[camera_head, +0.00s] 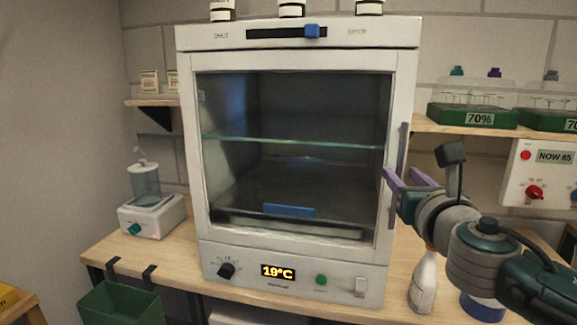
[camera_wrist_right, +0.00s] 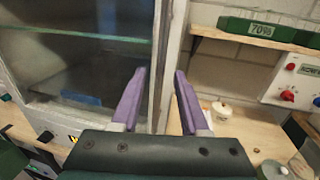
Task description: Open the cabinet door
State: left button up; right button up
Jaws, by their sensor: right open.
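The white cabinet (camera_head: 297,255) stands on the wooden bench with its glass door (camera_head: 290,110) shut. A vertical grey handle (camera_head: 401,150) runs down the door's right edge. My right gripper (camera_head: 401,174) is open at the handle's lower part, its purple fingers pointing at the cabinet. In the right wrist view the handle (camera_wrist_right: 171,50) stands between the two open fingers of the gripper (camera_wrist_right: 161,71). I cannot tell whether either finger touches it. My left gripper is not in view.
A spray bottle (camera_head: 424,283) stands on the bench below my right arm. Green tube racks (camera_head: 472,116) sit on the shelf at right, above a white control box (camera_head: 543,172). A small white device (camera_head: 152,217) stands left of the cabinet. Small jars (camera_head: 291,9) stand on the cabinet's top.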

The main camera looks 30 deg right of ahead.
jog(key=shift+x, duration=1.35)
jog(key=shift+c, duration=0.4)
grip_shut()
